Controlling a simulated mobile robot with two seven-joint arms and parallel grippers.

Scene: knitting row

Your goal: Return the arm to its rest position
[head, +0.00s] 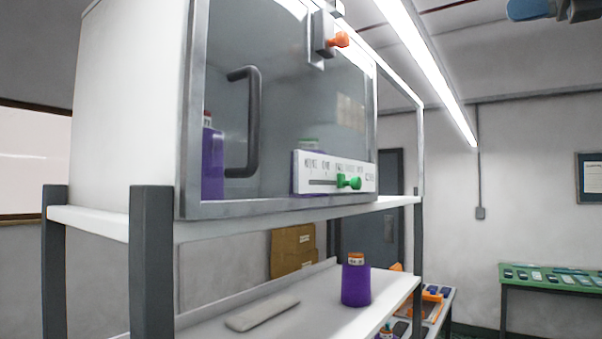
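Neither of my grippers can be made out in the head view. A blue and dark grey part (540,9) is cut off by the top right edge; I cannot tell whether it belongs to my arm. A white cabinet (125,100) with a grey-framed clear door and a dark bar handle (254,120) stands on a shelf rack. Its door looks closed. An orange knob (339,40) is at the door's top, and a green knob (349,182) is on a white labelled panel (310,170) at its lower right.
Another purple item (212,165) shows behind the door. Dark posts (151,265) bear the rack. A green table (555,279) stands far right.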

